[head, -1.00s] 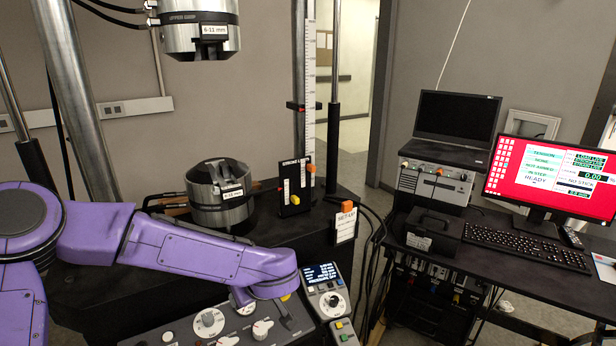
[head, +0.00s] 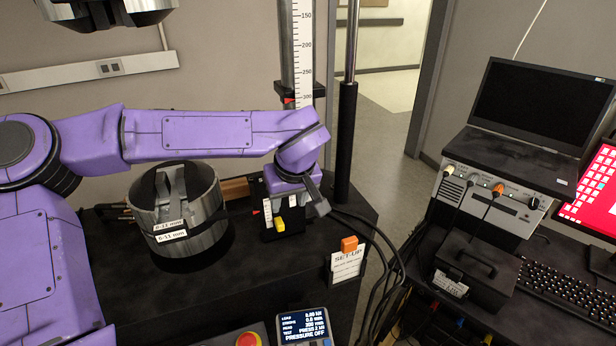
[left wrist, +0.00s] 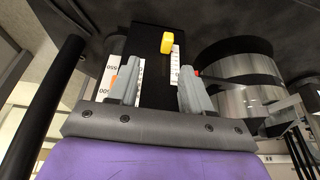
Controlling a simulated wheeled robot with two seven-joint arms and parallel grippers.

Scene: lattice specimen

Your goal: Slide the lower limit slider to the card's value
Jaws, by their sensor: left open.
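A black limits panel (head: 288,222) with white scales stands beside the tall ruler. Its yellow knob (head: 280,225) shows below my left gripper (head: 316,194). In the left wrist view, the yellow knob (left wrist: 167,43) lies beyond the open, empty fingers (left wrist: 158,72), apart from them. An orange piece (left wrist: 113,80) shows beside the left finger; the panel's orange knob is hidden in the head view. I cannot read which knob is the lower limit. The white SET-UP card (head: 346,265) stands on the bench edge; its small print is unreadable.
A steel cylindrical fixture (head: 180,215) stands left of the panel. The ruler (head: 304,50) and a dark column (head: 347,130) rise behind my left wrist. Cables (head: 385,245) hang right of the card. A display (head: 304,325) is at the bottom.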

